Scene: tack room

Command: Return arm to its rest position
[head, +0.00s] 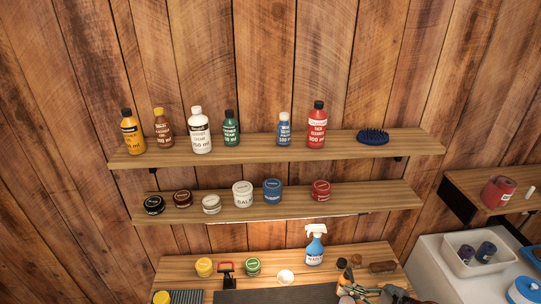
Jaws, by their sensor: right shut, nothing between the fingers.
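My right gripper (362,292) shows at the bottom edge, right of centre, over the front right of the workbench (180,272). It is shut and holds nothing. It is small and partly cut off by the frame. A dark bottle with an orange part (343,270) stands close behind it, and a brown brush (382,267) lies behind it on the bench. I cannot tell whether the gripper touches anything. My left gripper is not in view.
Two wall shelves hold bottles on the upper one (260,148) and jars on the lower one (340,197). A blue spray bottle (315,247) stands on the bench above a dark mat (270,297). A white bin (472,260) sits on the white surface at right.

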